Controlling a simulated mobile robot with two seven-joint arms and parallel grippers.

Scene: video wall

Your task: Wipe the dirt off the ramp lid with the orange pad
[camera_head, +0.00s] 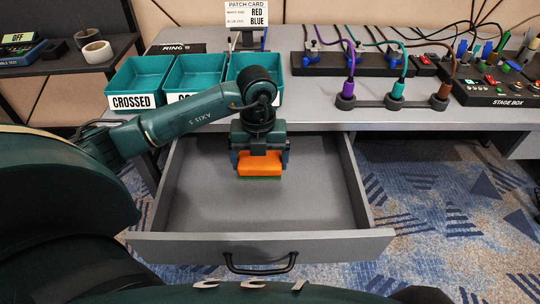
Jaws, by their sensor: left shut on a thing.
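The orange pad (259,165) has a thin green underside. My left gripper (260,157) points down and is shut on it, with one finger at each side. The pad is over the open grey drawer (205,190); I cannot tell whether it touches the drawer floor. I cannot make out a ramp lid or any dirt in this view. My right gripper is not in view.
Teal bins (138,80) stand on the grey desk behind my left arm, one labelled CROSSED. A black cable strip (350,64), a plug holder (390,102) and a stage box (500,93) are at the right. The drawer sticks out, its handle (260,268) toward me.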

